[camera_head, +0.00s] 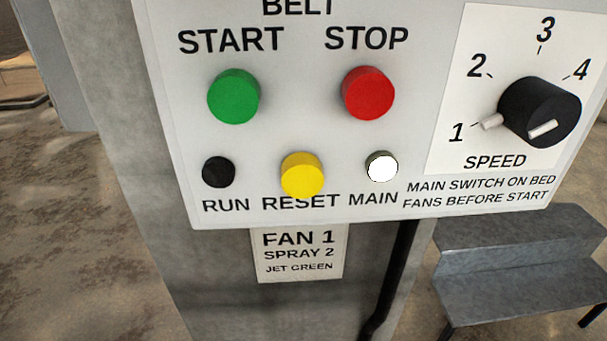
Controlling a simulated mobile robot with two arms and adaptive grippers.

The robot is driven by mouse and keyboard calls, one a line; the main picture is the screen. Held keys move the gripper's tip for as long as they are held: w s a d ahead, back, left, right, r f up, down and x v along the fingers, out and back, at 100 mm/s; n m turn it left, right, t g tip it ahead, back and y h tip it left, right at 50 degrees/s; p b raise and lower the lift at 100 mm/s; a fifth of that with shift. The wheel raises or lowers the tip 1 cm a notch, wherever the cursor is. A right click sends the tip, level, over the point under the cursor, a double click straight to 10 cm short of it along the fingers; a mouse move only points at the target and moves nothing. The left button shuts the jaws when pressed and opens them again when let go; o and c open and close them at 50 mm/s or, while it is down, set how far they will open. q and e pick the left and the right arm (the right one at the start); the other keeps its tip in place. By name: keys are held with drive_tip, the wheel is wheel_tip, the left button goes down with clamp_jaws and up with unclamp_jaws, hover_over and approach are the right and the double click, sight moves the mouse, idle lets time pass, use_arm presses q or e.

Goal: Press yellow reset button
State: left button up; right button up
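The yellow reset button (302,176) sticks out from the white control panel (300,70), low in the middle, above the word RESET. The black RUN light (218,172) is to its left and looks dark. The MAIN light (382,168) is to its right and looks bright white. The green START button (234,96) is above left and the red STOP button (368,93) above right. Neither of my grippers is in view, and nothing touches the yellow button.
A black speed knob (540,110) with a white pointer is at the panel's right. A grey post (210,270) stands behind, with a FAN 1 label (299,253) and a black pipe (392,275). Grey metal steps (520,255) stand at lower right. Bare floor (70,230) lies to the left.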

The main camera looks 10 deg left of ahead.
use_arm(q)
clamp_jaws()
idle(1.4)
